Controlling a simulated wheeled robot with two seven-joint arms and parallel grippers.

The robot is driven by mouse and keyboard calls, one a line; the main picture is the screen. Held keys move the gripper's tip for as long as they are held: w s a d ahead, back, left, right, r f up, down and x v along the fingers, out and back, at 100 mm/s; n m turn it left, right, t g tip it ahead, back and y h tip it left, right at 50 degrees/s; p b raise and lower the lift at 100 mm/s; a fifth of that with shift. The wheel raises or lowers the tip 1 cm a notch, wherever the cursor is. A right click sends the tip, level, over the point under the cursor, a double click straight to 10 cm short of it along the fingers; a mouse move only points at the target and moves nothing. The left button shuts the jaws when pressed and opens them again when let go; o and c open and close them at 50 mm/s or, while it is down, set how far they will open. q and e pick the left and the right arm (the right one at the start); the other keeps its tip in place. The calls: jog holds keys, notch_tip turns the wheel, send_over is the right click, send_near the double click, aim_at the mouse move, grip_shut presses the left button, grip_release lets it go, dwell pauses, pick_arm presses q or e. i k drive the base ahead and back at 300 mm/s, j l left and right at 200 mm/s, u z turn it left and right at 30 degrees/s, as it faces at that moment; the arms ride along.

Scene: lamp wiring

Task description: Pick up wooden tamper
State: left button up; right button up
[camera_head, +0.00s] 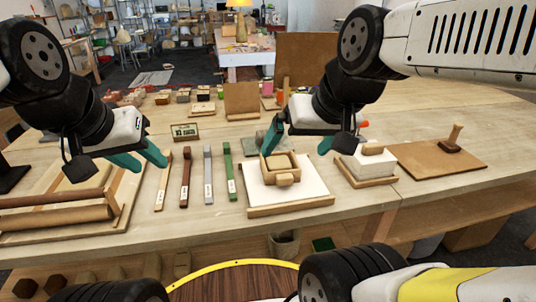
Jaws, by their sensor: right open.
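A wooden tamper (454,136) with an upright handle and a dark base appears to stand on a brown board (415,162) at the right of the table. My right gripper (296,151) is open and empty, its teal fingers apart above the back of a small wooden box (268,169). It is well to the left of the tamper. My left gripper (151,166) has its fingers apart with nothing between them. It is over the left part of the table, near a row of upright-ended strips.
The box sits on a white slab (312,183) with a wooden front edge. A white block (350,168) with a wooden top stands between it and the tamper's board. Several coloured strips (208,180) lie left of the slab. A roller (60,217) lies at far left.

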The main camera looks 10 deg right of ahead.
aim_at(449, 146)
jog(key=z, duration=1.85)
jog(key=i+l+u, duration=0.1)
jog(key=u, duration=0.4)
jog(key=i+l+u, duration=0.4)
jog(key=l, duration=0.35)
jog(key=i+l+u, duration=0.2)
jog(key=l, duration=0.2)
jog(key=i+l, duration=0.15)
jog(key=l, duration=0.2)
jog(key=i+l, duration=0.1)
jog(key=l, duration=0.2)
jog(key=i+l, duration=0.15)
jog(key=l, duration=0.2)
jog(key=i+l, duration=0.15)
jog(key=l, duration=0.15)
jog(key=i+l, duration=0.15)
jog(key=l, duration=0.2)
jog(key=u, duration=0.05)
